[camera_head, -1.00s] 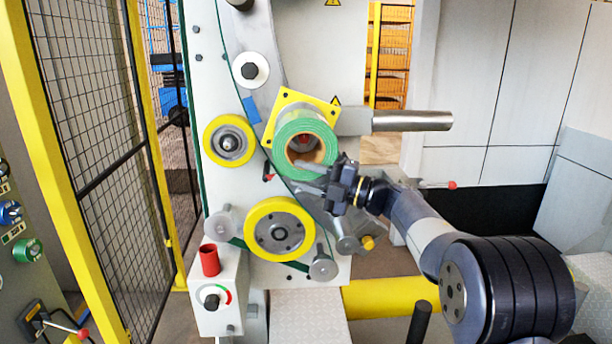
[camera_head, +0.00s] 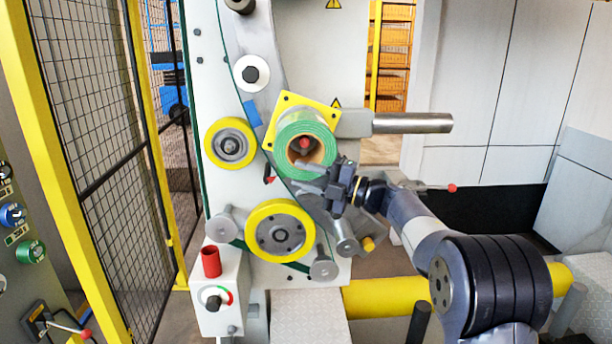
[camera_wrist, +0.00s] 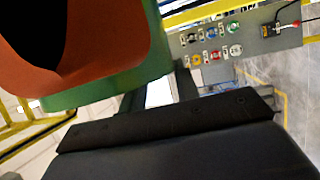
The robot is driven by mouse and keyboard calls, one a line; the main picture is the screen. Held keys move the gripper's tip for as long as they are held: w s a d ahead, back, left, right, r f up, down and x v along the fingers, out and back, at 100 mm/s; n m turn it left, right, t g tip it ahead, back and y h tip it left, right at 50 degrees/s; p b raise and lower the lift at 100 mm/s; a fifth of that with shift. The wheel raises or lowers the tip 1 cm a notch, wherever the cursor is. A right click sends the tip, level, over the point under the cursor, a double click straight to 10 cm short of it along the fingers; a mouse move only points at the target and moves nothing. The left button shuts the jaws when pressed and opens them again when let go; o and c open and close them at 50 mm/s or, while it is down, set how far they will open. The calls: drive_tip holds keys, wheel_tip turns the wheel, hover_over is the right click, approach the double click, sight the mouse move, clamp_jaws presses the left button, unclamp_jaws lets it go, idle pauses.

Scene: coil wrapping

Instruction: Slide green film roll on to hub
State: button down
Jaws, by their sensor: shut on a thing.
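The green film roll (camera_head: 304,133) with its brown core is in front of the yellow square plate (camera_head: 287,101) on the machine. A red-tipped hub (camera_head: 304,144) shows inside the core opening. My gripper (camera_head: 326,170) is at the lower right rim of the roll and shut on it. In the wrist view the roll's green edge (camera_wrist: 120,88) and brown core (camera_wrist: 85,75) fill the upper left, above the dark gripper body. How far the roll sits along the hub cannot be told.
Yellow rollers (camera_head: 279,231) and (camera_head: 230,143) sit below and left of the roll. A bare metal shaft (camera_head: 412,123) sticks out to the right. A red-tipped lever (camera_head: 451,188) is behind my arm. A mesh fence (camera_head: 88,90) stands at left.

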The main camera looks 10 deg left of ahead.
drive_tip(key=shift+w+a+r+p, duration=0.15)
drive_tip(key=shift+w+a+p, duration=0.1)
drive_tip(key=shift+w+p, duration=0.55)
drive_tip(key=shift+w+a+r+p, duration=0.1)
drive_tip(key=shift+w+a+p, duration=0.1)
drive_tip(key=shift+w+p, duration=0.6)
drive_tip(key=c, duration=1)
unclamp_jaws()
drive_tip(key=shift+f, duration=0.15)
drive_tip(key=shift+o, duration=0.2)
drive_tip(key=shift+w+f, duration=0.1)
drive_tip(key=shift+f, duration=0.1)
drive_tip(key=b+v, duration=0.4)
drive_tip(key=v, duration=0.6)
drive_tip(key=shift+d, duration=0.4)
drive_tip(key=shift+r, duration=0.15)
drive_tip(key=shift+c, duration=0.6)
